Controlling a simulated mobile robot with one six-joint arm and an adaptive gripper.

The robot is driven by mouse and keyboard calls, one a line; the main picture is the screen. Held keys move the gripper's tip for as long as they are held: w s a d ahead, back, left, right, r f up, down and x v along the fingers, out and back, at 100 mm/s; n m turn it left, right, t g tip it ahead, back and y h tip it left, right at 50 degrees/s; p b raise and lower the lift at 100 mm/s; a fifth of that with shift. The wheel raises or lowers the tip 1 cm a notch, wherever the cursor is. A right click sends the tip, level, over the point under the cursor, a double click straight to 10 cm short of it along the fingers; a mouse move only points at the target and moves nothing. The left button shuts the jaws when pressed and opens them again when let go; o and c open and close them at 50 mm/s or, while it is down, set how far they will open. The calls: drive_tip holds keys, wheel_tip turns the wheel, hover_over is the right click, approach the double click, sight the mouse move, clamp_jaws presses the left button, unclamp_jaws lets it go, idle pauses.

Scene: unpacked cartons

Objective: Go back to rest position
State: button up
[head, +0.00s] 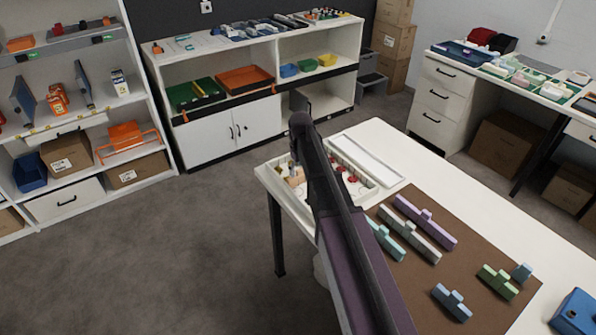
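My dark arm reaches up from the bottom of the head view, over the white table (468,202), to a rounded joint near the back-left end of that table. I cannot make out my gripper or its fingers, so I cannot see whether it holds anything. The arm hides part of a white tray (397,184) with small red and tan pieces, and part of the brown mat (455,275).
Several pastel block pieces, including a lilac one (425,222) and a green one (498,283), lie on the mat. A blue object (577,314) sits at the table's right. Shelves (75,42) stand left, a cabinet (222,138) behind. Grey floor (160,260) is clear at left.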

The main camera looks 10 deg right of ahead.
drive_tip(key=shift+w, duration=0.1)
idle(0.6)
drive_tip(key=s+m, duration=0.1)
drive_tip(key=s, duration=0.6)
drive_tip(key=s+m, duration=0.2)
drive_tip(key=s, duration=0.5)
drive_tip(key=s+a+m, duration=0.1)
drive_tip(key=s, duration=0.6)
drive_tip(key=shift+s+r+t, duration=0.1)
drive_tip(key=shift+r+t, duration=0.1)
drive_tip(key=shift+t, duration=0.2)
wheel_tip(320, 180, up, 6)
drive_tip(key=s+p, duration=0.2)
drive_tip(key=p, duration=0.4)
drive_tip(key=shift+g, duration=0.4)
